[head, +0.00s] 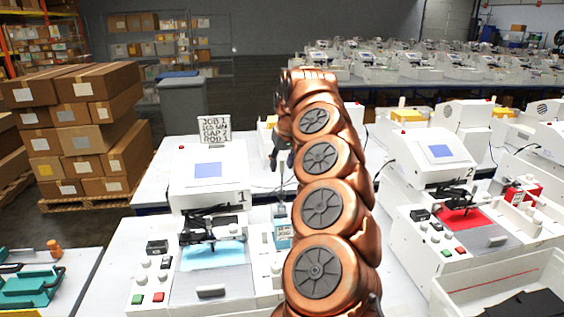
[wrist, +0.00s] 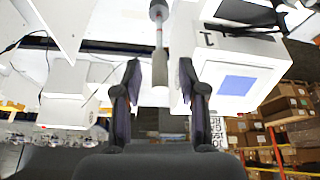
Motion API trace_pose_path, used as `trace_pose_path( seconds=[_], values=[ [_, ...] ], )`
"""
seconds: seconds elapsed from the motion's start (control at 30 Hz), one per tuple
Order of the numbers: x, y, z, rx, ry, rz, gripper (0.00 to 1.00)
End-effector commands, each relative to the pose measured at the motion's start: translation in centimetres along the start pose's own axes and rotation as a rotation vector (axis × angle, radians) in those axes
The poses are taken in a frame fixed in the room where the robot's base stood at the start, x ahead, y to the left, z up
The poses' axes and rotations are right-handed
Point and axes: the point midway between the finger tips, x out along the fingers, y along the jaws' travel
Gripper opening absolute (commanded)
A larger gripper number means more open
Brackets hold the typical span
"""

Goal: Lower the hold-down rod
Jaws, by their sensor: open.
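A slim upright rod with a grey grip (wrist: 160,68) and a dark round end (wrist: 158,11) shows in the wrist view, which looks upside down. My gripper (wrist: 159,66) is open, with one finger on each side of the grip and a visible gap to both. In the head view my gripper (head: 279,158) points down just right of plotter 1 (head: 208,180), partly hidden by my copper arm. A thin rod (head: 282,188) shows below it, above a small teal box with a label (head: 283,232). I cannot tell how the rod is mounted.
Plotter 1 has a blue sheet (head: 212,255) and a black carriage. Plotter 2 (head: 440,150) with a red sheet stands to the right. A sign (head: 214,124) stands behind plotter 1. A teal tool tray (head: 35,285) is at the left; stacked boxes (head: 75,125) stand behind.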

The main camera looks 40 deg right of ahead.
Motion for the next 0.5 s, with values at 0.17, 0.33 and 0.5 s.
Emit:
trace_pose_path(
  seconds=[0.17, 0.33, 0.5],
  values=[
    [0.01, 0.0, 0.01, 0.0, 0.0, 0.0, 0.3],
    [0.01, -0.01, 0.01, 0.0, 0.0, 0.0, 0.12],
    [0.0, -0.01, 0.01, 0.0, -0.001, 0.0, 0.0]
  ],
)
